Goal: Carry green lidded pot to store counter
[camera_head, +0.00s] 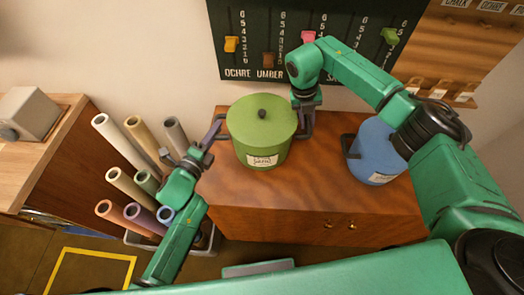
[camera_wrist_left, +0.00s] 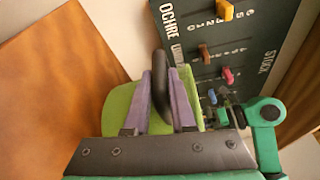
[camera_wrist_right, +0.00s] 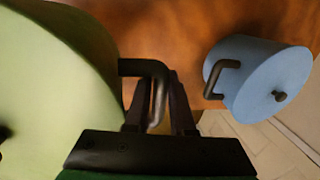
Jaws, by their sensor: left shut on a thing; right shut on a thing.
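The green lidded pot (camera_head: 261,138) has a dark lid knob and a white label. It is upright over the left part of a brown wooden counter (camera_head: 310,185); I cannot tell whether its base touches the top. My left gripper (camera_head: 214,131) is shut on the pot's left handle, a dark bar (camera_wrist_left: 159,90) between the fingers in the left wrist view. My right gripper (camera_head: 306,118) is shut on the right handle, which also shows in the right wrist view (camera_wrist_right: 155,75). The pot's far side is hidden.
A blue pot (camera_head: 372,152) with a dark handle stands on the counter to the right, partly behind my right arm. A dark slider board (camera_head: 270,50) hangs on the wall behind. Several rolled tubes (camera_head: 130,185) stand in a rack at the left. The counter between the pots is clear.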

